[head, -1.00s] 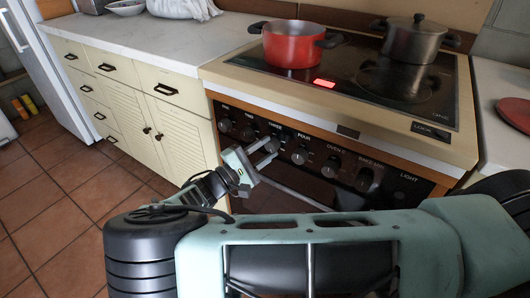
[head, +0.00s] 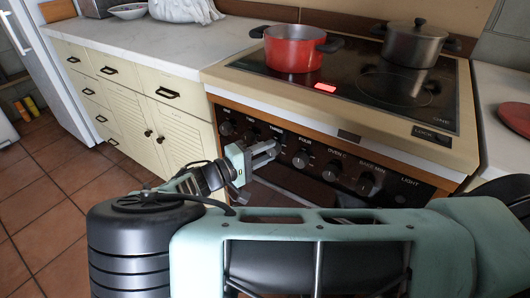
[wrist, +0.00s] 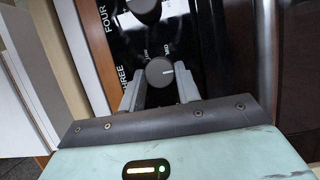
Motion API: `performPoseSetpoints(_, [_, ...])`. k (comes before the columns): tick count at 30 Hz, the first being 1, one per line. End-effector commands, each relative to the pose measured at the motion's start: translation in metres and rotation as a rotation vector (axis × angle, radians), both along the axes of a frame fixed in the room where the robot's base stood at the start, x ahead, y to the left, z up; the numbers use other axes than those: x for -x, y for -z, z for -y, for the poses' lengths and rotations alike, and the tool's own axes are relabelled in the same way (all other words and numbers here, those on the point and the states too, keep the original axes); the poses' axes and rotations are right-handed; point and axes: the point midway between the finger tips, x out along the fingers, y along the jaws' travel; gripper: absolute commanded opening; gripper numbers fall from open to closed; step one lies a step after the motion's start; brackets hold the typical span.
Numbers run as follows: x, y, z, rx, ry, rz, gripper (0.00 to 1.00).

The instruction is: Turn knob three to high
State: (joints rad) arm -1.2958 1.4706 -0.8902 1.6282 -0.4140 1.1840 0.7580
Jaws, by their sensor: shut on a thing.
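Knob three is a dark round knob (wrist: 160,72) beside the THREE label in the wrist view. My gripper (wrist: 160,90) is shut on it, with one finger on each side. The LOW print is just above the knob, and I cannot make out a HIGH mark. In the head view my gripper (head: 266,152) reaches the front of the stove (head: 225,76) under the THREE label and mostly hides the knob.
Knob four (head: 300,160) is just right of my gripper, and knob two (head: 247,137) is to its left. A red pot (head: 293,50) and a grey lidded pot (head: 413,45) stand on the cooktop. Cream cabinets (head: 130,100) are at left.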

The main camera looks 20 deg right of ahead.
Motion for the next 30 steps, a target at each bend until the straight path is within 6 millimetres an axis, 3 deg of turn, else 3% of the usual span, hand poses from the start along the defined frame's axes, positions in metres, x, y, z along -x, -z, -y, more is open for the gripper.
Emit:
performPoseSetpoints(11, [0.001, 0.001, 0.000, -0.004, 0.002, 0.003, 0.10])
performPoseSetpoints(12, [0.001, 0.001, 0.000, -0.004, 0.002, 0.003, 0.41])
performPoseSetpoints(14, [0.000, 0.001, 0.000, -0.004, 0.002, 0.002, 0.54])
performPoseSetpoints(23, [0.000, 0.000, -0.001, -0.003, 0.001, 0.002, 0.54])
performPoseSetpoints(30, [0.007, 0.001, -0.030, -0.006, -0.003, 0.003, 0.54])
